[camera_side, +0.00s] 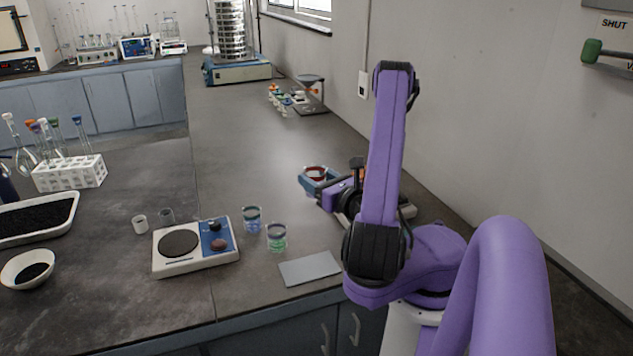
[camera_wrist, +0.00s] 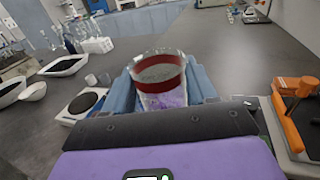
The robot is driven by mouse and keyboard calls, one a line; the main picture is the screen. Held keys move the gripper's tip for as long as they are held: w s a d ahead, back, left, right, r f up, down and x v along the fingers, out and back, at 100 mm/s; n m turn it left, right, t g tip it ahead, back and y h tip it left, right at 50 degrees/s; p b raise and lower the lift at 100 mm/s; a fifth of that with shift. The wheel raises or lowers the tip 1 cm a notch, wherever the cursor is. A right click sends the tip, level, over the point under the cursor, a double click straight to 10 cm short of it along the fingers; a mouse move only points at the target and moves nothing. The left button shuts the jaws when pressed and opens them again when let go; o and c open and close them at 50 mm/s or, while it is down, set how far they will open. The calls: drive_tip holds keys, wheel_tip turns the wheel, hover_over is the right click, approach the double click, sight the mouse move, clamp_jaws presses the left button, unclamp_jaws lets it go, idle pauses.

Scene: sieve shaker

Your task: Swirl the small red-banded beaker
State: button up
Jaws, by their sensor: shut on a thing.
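The small red-banded beaker (camera_side: 316,172) is a clear glass with a dark red band. In the side view it stands between the blue fingers of my gripper (camera_side: 319,182), over the right part of the bench.
A hotplate (camera_side: 178,244), a blue-banded beaker (camera_side: 252,220), a green-banded beaker (camera_side: 277,240) and a grey pad (camera_side: 309,268) lie front left. An orange-handled device (camera_wrist: 293,115) is close right. The sieve shaker (camera_side: 236,70) stands far back. The mid-bench is clear.

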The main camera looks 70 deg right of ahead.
drive_tip(key=shift+w+d, duration=0.25)
drive_tip(key=shift+w, duration=0.95)
drive_tip(key=shift+d+v, duration=0.25)
drive_tip(key=shift+v, duration=0.95)
drive_tip(key=shift+w+d, duration=0.25)
drive_tip(key=shift+w, duration=0.85)
drive_tip(key=shift+s+a, duration=0.25)
drive_tip(key=shift+s, duration=1)
drive_tip(key=shift+a+x, duration=0.25)
drive_tip(key=shift+x, duration=0.95)
drive_tip(key=shift+v, duration=1)
drive_tip(key=shift+x, duration=1.15)
drive_tip(key=shift+v, duration=1.2)
drive_tip(key=shift+a+x, duration=0.2)
drive_tip(key=shift+x, duration=1)
drive_tip(key=shift+d+v, duration=0.2)
drive_tip(key=shift+v, duration=0.85)
